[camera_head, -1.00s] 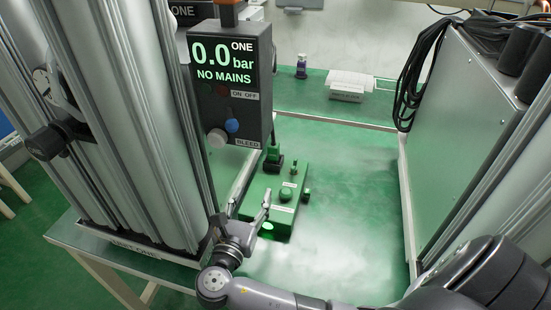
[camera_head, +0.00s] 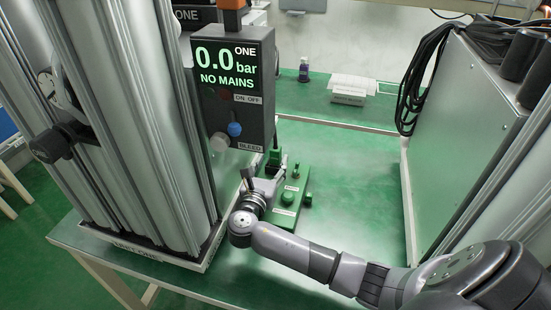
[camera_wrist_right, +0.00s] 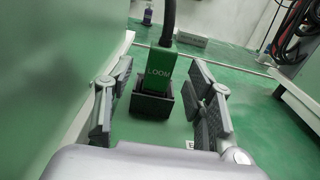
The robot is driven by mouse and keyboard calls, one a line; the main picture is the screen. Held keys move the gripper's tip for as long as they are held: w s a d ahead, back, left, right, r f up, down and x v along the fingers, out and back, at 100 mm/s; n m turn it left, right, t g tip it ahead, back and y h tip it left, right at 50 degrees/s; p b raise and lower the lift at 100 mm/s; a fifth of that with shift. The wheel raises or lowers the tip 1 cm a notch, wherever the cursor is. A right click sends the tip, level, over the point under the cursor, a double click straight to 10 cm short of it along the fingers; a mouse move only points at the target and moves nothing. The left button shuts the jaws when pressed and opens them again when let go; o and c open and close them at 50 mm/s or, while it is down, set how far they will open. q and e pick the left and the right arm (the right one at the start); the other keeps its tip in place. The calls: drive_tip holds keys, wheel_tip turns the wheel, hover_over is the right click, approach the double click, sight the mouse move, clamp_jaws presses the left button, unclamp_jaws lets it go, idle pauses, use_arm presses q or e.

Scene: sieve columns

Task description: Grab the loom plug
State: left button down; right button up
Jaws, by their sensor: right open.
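The loom plug (camera_wrist_right: 160,68) is a green block marked LOOM with a black cable from its top. It stands upright in a black square socket (camera_wrist_right: 152,106) in the right wrist view. In the head view the plug (camera_head: 274,157) is small and partly covered by my gripper. My right gripper (camera_head: 266,173) is open and empty. In the right wrist view its two fingers (camera_wrist_right: 162,108) stand on the left and right of the plug and socket, apart from both, with the plug ahead between them. My left gripper is not in view.
A hanging display box (camera_head: 233,85) reads 0.0 bar, NO MAINS. Tall metal columns (camera_head: 125,120) stand at left. A large metal cabinet (camera_head: 465,125) stands at right. The green bench (camera_head: 355,190) between is clear.

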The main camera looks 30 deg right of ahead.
sight(274, 157)
drive_tip(key=x, duration=0.3)
drive_tip(key=shift+w+d, duration=0.1)
drive_tip(key=shift+c, duration=0.3)
clamp_jaws()
